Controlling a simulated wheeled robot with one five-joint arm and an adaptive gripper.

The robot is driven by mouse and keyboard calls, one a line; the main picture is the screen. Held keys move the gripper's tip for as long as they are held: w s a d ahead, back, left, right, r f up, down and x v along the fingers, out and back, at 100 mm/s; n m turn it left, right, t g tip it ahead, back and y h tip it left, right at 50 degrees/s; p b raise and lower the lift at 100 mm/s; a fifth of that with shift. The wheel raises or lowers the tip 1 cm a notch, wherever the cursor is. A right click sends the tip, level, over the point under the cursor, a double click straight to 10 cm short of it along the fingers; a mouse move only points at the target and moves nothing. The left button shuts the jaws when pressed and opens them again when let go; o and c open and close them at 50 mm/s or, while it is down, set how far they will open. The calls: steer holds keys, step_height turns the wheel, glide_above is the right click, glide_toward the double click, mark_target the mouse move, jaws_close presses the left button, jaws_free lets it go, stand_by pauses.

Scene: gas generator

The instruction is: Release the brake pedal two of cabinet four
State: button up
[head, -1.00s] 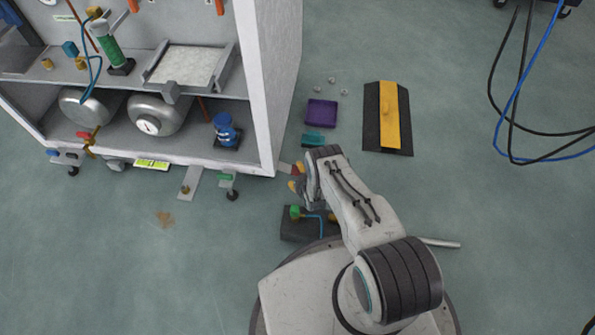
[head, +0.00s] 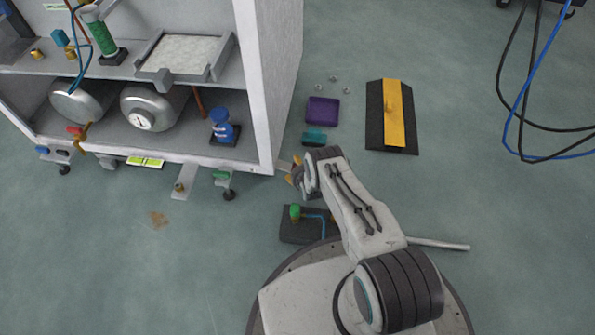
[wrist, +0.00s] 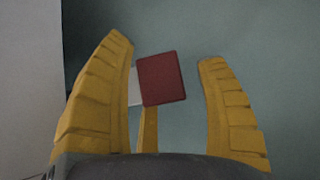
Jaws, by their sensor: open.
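A dark red square pedal pad (wrist: 162,79) shows in the wrist view, between the two yellow fingers of my gripper (wrist: 165,52). The gripper is open, with clear gaps to both fingers; I cannot tell the pad's depth relative to the tips. A pale strip joins the pad's left side. In the head view my gripper (head: 295,177) is low beside the cabinet's (head: 262,125) front right corner, mostly hidden by my wrist. The red pad is not clear there. A green pedal (head: 222,175) sits by a front caster. No label tells which pedal is number two.
A black block with a green knob (head: 305,223) lies near my base. A teal block (head: 314,138), purple tray (head: 322,110) and black-yellow ramp (head: 391,115) lie beyond. A metal rod (head: 440,244) lies right of my arm.

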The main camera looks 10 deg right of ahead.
stand_by(0.3)
steer(key=shift+w+r, duration=0.1)
steer(key=shift+w, duration=0.05)
jaws_close()
steer(key=r, duration=0.1)
steer(key=r+p, duration=0.1)
steer(key=r, duration=0.2)
steer(key=shift+d+r+p, duration=0.25)
steer(key=shift+r+p, duration=0.15)
steer(key=shift+w+r, duration=0.15)
steer(key=shift+r, duration=0.05)
jaws_free()
steer(key=shift+a, duration=0.15)
